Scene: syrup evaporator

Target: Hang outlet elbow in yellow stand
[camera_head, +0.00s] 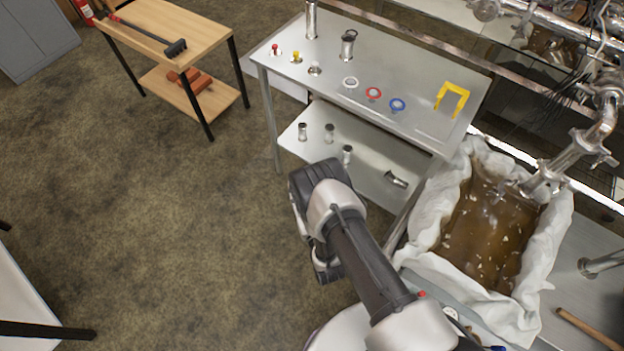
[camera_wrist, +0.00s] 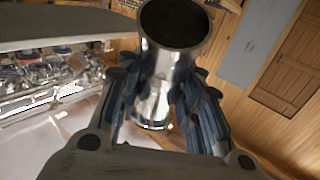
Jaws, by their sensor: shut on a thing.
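A yellow stand (camera_head: 452,97), an open U-shaped frame, is on the right end of the steel table's top in the head view. In the wrist view my gripper (camera_wrist: 166,86) is shut on a shiny metal tube piece, the outlet elbow (camera_wrist: 163,60). Its round open end faces up toward the camera, and the fingers press on both sides. Its lower end is partly hidden by the gripper. In the head view my arm covers the gripper and the elbow, so their distance from the stand cannot be told there.
The steel table (camera_head: 430,132) carries white, red (camera_head: 373,94) and blue (camera_head: 397,104) rings and small fittings. Several metal fittings are on its lower shelf (camera_head: 375,170). A cloth-lined basin (camera_head: 430,215) of brown liquid stands at right, under piping (camera_head: 560,165).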

